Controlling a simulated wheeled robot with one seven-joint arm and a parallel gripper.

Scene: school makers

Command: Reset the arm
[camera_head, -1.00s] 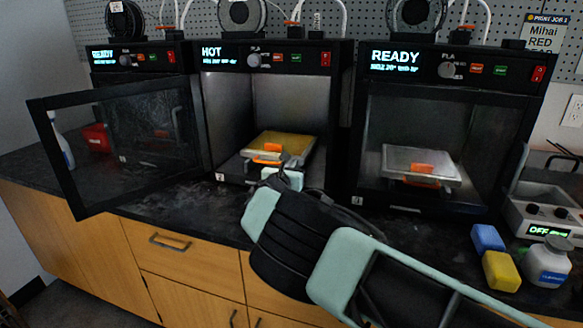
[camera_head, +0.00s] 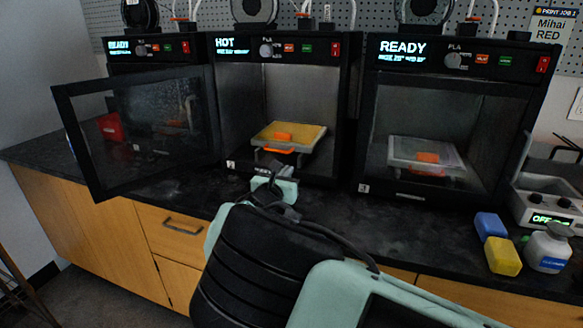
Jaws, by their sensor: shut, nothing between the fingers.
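My arm reaches in from the lower right, and my gripper (camera_head: 274,186) is over the counter in front of the middle printer (camera_head: 283,48). It is shut and empty; its fingertips are small and partly hidden by the wrist. The middle printer shows HOT. Its door (camera_head: 140,130) stands open to the left. Inside, a yellow-topped bed (camera_head: 302,132) carries an orange piece (camera_head: 283,136) and has an orange front handle (camera_head: 275,150). The gripper is apart from the bed, nearer the camera.
The right printer (camera_head: 440,60) shows READY and has an orange piece inside. A blue block (camera_head: 490,226), yellow block (camera_head: 503,256), white bottle (camera_head: 548,250) and control box (camera_head: 545,203) stand at the right. The counter (camera_head: 350,218) before the printers is mostly bare.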

